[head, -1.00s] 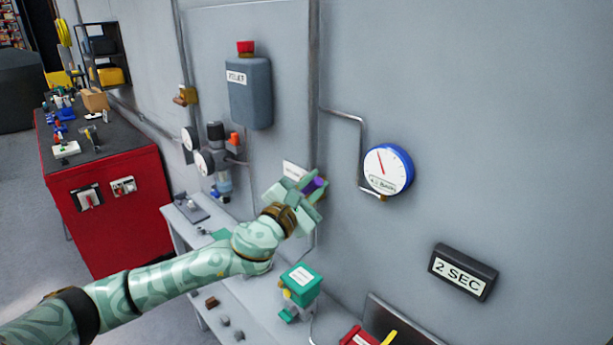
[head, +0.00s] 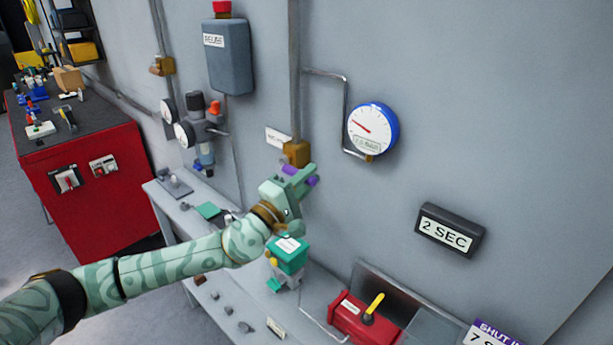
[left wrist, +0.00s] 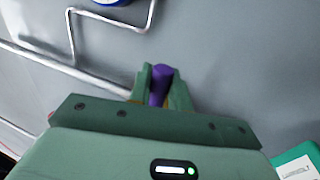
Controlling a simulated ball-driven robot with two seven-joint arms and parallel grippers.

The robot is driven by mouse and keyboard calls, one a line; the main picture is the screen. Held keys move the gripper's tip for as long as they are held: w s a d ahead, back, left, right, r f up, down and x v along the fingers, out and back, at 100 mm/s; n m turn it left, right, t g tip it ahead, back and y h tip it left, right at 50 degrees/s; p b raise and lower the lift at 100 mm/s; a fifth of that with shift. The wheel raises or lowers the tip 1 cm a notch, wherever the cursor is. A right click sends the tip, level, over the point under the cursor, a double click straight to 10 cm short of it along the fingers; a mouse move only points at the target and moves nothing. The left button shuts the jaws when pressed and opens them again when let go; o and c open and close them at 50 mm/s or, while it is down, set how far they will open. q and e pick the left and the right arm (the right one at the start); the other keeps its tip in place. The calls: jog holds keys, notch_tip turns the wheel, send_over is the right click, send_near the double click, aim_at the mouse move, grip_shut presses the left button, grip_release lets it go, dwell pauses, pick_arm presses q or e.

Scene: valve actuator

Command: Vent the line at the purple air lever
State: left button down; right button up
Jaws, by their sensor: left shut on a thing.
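The purple air lever (head: 312,181) sits at the brass valve body (head: 296,153) on the vertical pipe on the wall. My left gripper (head: 298,176) is shut on the lever. In the left wrist view the purple lever (left wrist: 160,85) stands between the two green fingers (left wrist: 160,88). Most of the lever is hidden by the fingers in the head view. A white label is on the wall just left of the valve. A blue-rimmed gauge (head: 373,130) hangs to the right, its red needle pointing to the upper left. My right gripper is not in view.
A green-topped device (head: 288,255) stands on the bench just below my left gripper. A red unit with a yellow lever (head: 366,316) lies at the lower right. A "2 SEC" sign (head: 449,231) is on the wall. The wall right of the gauge is clear.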

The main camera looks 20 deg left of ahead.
pick_arm(q)
jog(key=shift+f+m, duration=0.3)
jog(key=shift+f, duration=0.05)
jog(key=c, duration=1.4)
grip_release()
jog(key=shift+o, duration=0.2)
jog(key=shift+r, duration=0.1)
jog(key=shift+s, duration=0.1)
jog(key=b+v, duration=0.3)
jog(key=v, duration=1.3)
